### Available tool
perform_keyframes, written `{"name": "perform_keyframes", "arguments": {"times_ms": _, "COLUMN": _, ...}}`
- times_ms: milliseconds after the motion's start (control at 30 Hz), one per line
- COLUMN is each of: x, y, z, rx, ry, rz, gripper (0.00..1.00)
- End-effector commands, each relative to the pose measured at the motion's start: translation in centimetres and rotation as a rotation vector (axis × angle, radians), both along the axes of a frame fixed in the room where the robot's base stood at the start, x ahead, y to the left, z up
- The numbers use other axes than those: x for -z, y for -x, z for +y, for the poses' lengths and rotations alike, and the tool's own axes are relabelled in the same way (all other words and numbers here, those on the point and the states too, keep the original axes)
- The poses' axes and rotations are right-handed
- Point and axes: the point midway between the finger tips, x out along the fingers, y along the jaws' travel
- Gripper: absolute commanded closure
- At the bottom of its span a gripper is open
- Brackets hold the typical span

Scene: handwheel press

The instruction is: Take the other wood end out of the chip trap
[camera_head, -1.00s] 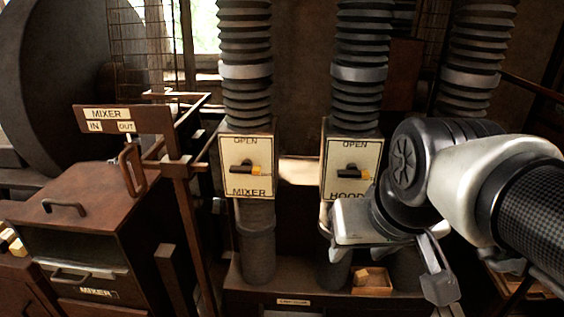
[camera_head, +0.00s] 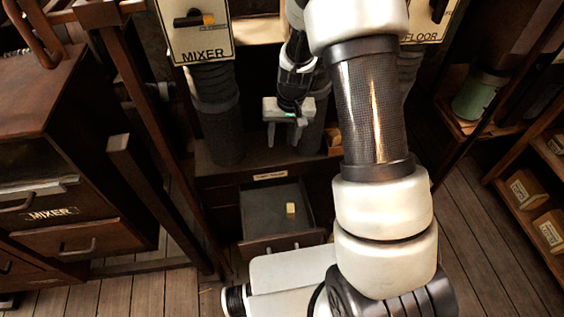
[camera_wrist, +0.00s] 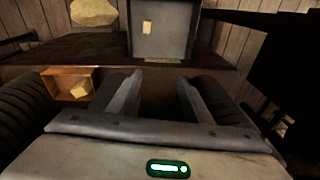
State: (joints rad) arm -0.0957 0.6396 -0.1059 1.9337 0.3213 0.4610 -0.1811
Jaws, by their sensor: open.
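The chip trap is an open dark drawer (camera_head: 262,215) low at the front of the bench in the head view; it also shows at the top of the wrist view (camera_wrist: 178,48). One small pale wood end (camera_head: 291,209) lies on its floor, seen too in the wrist view (camera_wrist: 147,27). Another pale wood piece (camera_wrist: 80,90) lies in a small wooden tray (camera_wrist: 58,86) on the bench, at left in the wrist view. My gripper (camera_head: 287,140) is open and empty, above the bench and apart from the drawer. Its two fingers (camera_wrist: 160,78) show in the wrist view.
The ribbed ducts stand close around my gripper, with the MIXER gate plate (camera_head: 195,30) at upper left. A dark cabinet (camera_head: 65,190) and posts stand at left. A shelf with boxes (camera_head: 525,190) is at right. Plank floor (camera_head: 475,260) is open between.

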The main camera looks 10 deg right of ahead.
Motion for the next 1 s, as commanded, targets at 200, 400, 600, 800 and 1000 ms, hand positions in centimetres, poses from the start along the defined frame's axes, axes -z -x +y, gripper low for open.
{"name": "perform_keyframes", "arguments": {"times_ms": 200, "x": 16.5, "y": 0.8, "z": -1.0, "rx": 0.016, "ry": 0.048, "rz": 0.094, "gripper": 0.55}}
{"name": "perform_keyframes", "arguments": {"times_ms": 400, "x": 22.9, "y": 2.0, "z": -1.8, "rx": 0.019, "ry": 0.075, "rz": 0.126, "gripper": 0.55}}
{"name": "perform_keyframes", "arguments": {"times_ms": 600, "x": 25.7, "y": 2.3, "z": -1.9, "rx": 0.019, "ry": 0.080, "rz": 0.132, "gripper": 0.55}}
{"name": "perform_keyframes", "arguments": {"times_ms": 800, "x": 30.2, "y": 2.3, "z": -1.9, "rx": 0.019, "ry": 0.079, "rz": 0.132, "gripper": 0.55}}
{"name": "perform_keyframes", "arguments": {"times_ms": 1000, "x": 34.0, "y": 2.3, "z": -1.9, "rx": 0.019, "ry": 0.079, "rz": 0.131, "gripper": 0.55}}
